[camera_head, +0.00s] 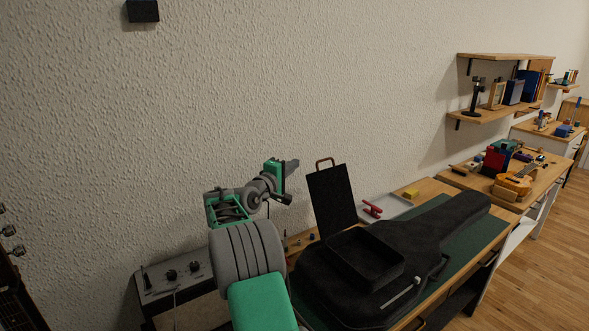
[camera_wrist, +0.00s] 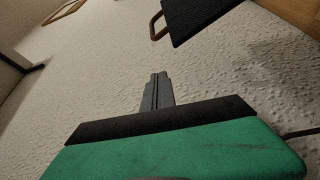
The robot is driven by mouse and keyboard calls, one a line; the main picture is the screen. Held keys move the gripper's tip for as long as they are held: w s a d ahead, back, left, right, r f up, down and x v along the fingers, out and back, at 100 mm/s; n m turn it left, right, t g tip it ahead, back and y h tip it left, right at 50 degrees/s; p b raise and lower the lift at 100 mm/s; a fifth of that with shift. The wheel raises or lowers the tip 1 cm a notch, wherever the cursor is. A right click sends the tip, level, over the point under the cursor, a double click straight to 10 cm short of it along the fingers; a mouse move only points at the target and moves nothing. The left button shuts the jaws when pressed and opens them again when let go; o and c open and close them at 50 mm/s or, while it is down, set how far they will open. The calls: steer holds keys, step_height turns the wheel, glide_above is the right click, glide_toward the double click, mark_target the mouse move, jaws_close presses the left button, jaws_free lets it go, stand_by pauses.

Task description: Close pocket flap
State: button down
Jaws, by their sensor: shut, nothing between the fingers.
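A black guitar case (camera_head: 400,260) lies on the green mat of the workbench. Its pocket (camera_head: 365,260) is an open black box shape on the case's wide end. The pocket flap (camera_head: 332,203) stands upright at the pocket's back side, with a brown loop handle at its top. In the wrist view the flap (camera_wrist: 195,15) shows at the top with its brown loop (camera_wrist: 156,25). My gripper (camera_head: 292,167) is shut and empty, beside the flap's upper left, apart from it. In the wrist view my gripper's fingers (camera_wrist: 158,80) are together, with the wall behind.
A white tray (camera_head: 385,208) with a red item (camera_head: 372,209) and a yellow block (camera_head: 411,193) are behind the case. A grey control box (camera_head: 172,277) stands at lower left. Shelves (camera_head: 500,112) hang at right. The air above the pocket is clear.

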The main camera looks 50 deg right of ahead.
steer(key=s+d+p, duration=0.2)
steer(key=d, duration=0.4)
steer(key=shift+s, duration=0.3)
